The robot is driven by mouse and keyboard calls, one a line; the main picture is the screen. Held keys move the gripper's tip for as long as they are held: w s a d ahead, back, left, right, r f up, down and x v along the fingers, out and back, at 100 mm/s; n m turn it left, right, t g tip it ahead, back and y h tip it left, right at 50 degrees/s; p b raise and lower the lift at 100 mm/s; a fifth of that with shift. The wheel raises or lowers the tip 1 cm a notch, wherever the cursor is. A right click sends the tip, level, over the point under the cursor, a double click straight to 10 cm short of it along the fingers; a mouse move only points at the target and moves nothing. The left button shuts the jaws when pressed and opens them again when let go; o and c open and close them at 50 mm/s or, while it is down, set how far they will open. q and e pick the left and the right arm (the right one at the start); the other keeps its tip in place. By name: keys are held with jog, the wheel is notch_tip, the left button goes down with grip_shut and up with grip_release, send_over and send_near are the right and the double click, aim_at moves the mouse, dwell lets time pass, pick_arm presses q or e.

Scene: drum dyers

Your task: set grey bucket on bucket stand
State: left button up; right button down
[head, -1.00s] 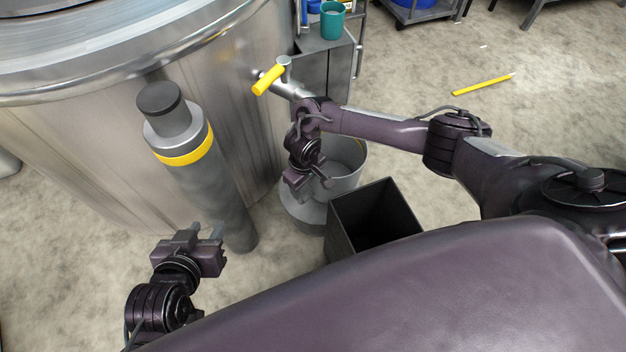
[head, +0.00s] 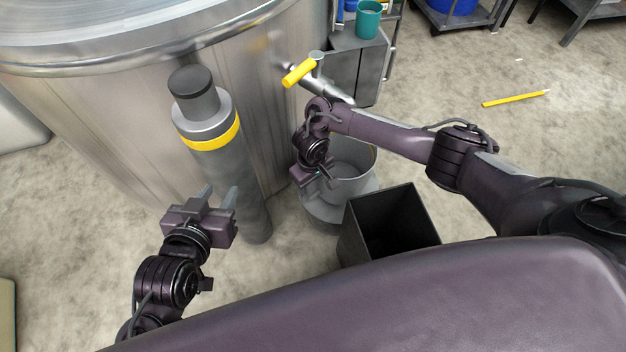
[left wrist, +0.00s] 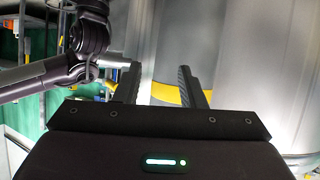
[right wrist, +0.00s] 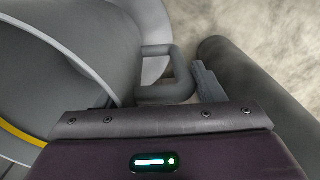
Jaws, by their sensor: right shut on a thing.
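The grey bucket (head: 357,160) is upright beside the drum, below its tap. My right gripper (head: 328,180) is shut on the bucket's side handle (right wrist: 180,72); that handle shows as a grey loop in the right wrist view. A wide round grey base, seemingly the bucket stand (head: 318,208), shows below and around the bucket. Its top is mostly hidden, and I cannot tell whether the bucket touches it. My left gripper (head: 219,196) is open and empty, in front of the grey post; its two fingers also show in the left wrist view (left wrist: 158,85).
The large steel drum (head: 120,110) fills the left. A grey post (head: 228,175) with a yellow band stands between my grippers. A yellow-handled tap (head: 300,73) juts above the bucket. An open black bin (head: 360,240) stands close at the bucket's right.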

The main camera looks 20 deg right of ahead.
jog(key=shift+f, duration=0.45)
pick_arm(q)
jog(key=r, duration=0.1)
jog(key=w+r+t, duration=0.1)
jog(key=r+t, duration=0.1)
jog(key=shift+w+d+r+h, duration=0.1)
jog(key=shift+w+r+h, duration=0.2)
jog(key=shift+w, duration=0.1)
pick_arm(e)
jog(key=shift+c, duration=1.4)
grip_release()
pick_arm(q)
jog(key=shift+s+f, duration=0.15)
jog(key=shift+f, duration=0.05)
